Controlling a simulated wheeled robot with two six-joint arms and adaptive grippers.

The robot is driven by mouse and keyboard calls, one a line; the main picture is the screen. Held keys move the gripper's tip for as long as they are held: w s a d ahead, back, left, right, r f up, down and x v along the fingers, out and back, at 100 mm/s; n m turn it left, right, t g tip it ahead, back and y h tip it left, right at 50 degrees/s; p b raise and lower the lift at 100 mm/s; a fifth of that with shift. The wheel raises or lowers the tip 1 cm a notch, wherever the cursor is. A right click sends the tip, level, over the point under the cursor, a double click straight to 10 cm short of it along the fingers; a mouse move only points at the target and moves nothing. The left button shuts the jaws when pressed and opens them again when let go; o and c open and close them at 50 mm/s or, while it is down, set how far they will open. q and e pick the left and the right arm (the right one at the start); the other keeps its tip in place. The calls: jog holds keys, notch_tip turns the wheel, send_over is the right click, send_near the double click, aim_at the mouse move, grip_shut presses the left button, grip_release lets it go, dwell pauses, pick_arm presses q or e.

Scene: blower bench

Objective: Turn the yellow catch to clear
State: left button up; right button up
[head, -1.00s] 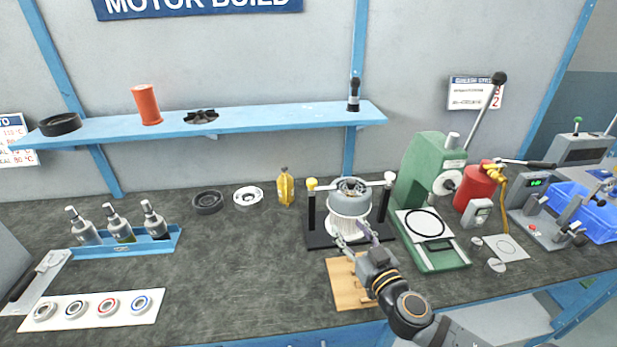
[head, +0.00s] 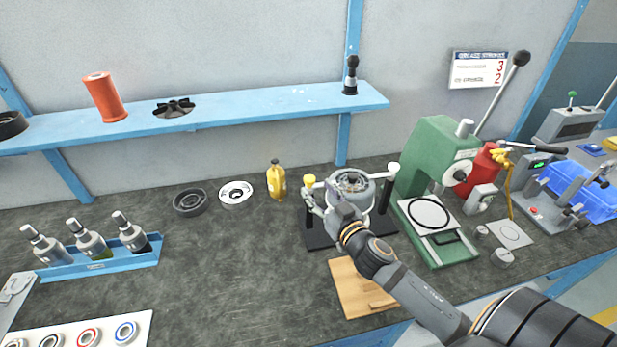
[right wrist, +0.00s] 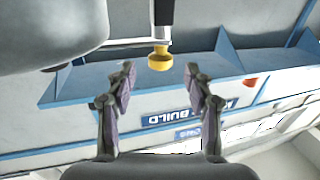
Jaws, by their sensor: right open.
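The yellow catch (head: 309,181) sits on top of the left black post of the motor stand. In the right wrist view the yellow catch (right wrist: 160,58) is ahead, between the two open fingertips and slightly beyond them. My right gripper (head: 318,197) is beside the left post, just below the catch; its fingers (right wrist: 158,78) are apart and empty. The grey motor housing (head: 352,184) stands between the posts, partly hidden by my right gripper and wrist. A white catch (head: 393,169) tops the right post. My left gripper is in neither view.
The green press (head: 437,170) stands close on the right. A yellow bottle (head: 277,182) stands left of the stand. A wooden board (head: 358,290) lies in front, below my right arm. The bench middle (head: 230,270) is clear.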

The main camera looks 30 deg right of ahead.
aim_at(312, 183)
jog(key=w+p, duration=0.1)
jog(key=w, duration=0.2)
jog(key=w+p, duration=0.1)
jog(key=w, duration=0.1)
jog(key=shift+r+p, duration=0.25)
jog(key=shift+p, duration=0.05)
jog(key=shift+w+f, duration=0.1)
jog(key=shift+w, duration=0.1)
jog(key=shift+w+f, duration=0.1)
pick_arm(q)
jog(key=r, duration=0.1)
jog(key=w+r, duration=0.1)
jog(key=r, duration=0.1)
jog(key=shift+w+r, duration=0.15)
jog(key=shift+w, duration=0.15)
pick_arm(e)
grip_shut()
